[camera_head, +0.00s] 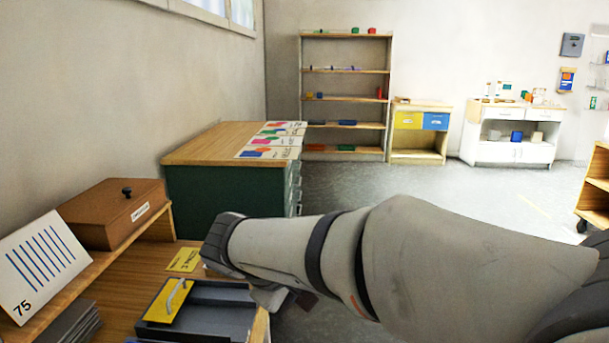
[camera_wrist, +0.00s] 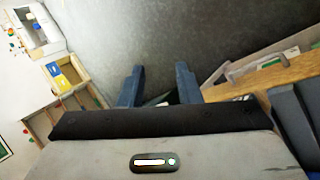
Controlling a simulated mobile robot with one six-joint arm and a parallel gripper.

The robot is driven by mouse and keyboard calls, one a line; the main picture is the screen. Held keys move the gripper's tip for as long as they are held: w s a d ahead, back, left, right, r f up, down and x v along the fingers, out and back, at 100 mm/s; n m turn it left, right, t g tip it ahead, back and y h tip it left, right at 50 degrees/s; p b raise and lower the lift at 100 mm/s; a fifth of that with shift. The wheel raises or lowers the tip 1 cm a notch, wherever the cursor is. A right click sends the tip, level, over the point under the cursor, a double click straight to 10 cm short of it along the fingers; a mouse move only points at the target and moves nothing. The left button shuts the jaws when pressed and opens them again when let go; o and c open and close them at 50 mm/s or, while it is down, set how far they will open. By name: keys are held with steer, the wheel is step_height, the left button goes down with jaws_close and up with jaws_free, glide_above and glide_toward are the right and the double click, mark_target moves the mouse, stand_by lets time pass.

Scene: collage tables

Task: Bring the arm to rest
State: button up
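My arm reaches in from the right in the head view, its wrist end above the right edge of the wooden desk (camera_head: 125,287). My gripper (camera_wrist: 159,78) shows in the wrist view with its two blue-grey fingers apart and nothing held between them. In the head view only a small part of it shows below the wrist, next to the grey tray (camera_head: 225,318); the fingers are mostly hidden there. The tray has a yellow panel with a handle (camera_head: 168,299) at its left side.
A brown box with a black knob (camera_head: 112,213) and a white striped card marked 75 (camera_head: 42,265) sit on the raised shelf at left. A yellow card (camera_head: 184,260) lies on the desk. A green cabinet (camera_head: 215,197) stands behind. The grey floor (camera_head: 410,185) beyond my arm is clear.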

steer(key=s+d+r+m+g+y+p, duration=0.3)
steer(key=s+d+m+y+p, duration=0.2)
steer(key=s+d+m+p, duration=0.4)
steer(key=s+d+p, duration=0.1)
steer(key=s+d, duration=0.3)
steer(key=d, duration=0.1)
steer(key=shift+s+d+r+y, duration=0.2)
steer(key=shift+s+d+y, duration=0.05)
steer(key=shift+d+y, duration=0.15)
steer(key=shift+a, duration=0.1)
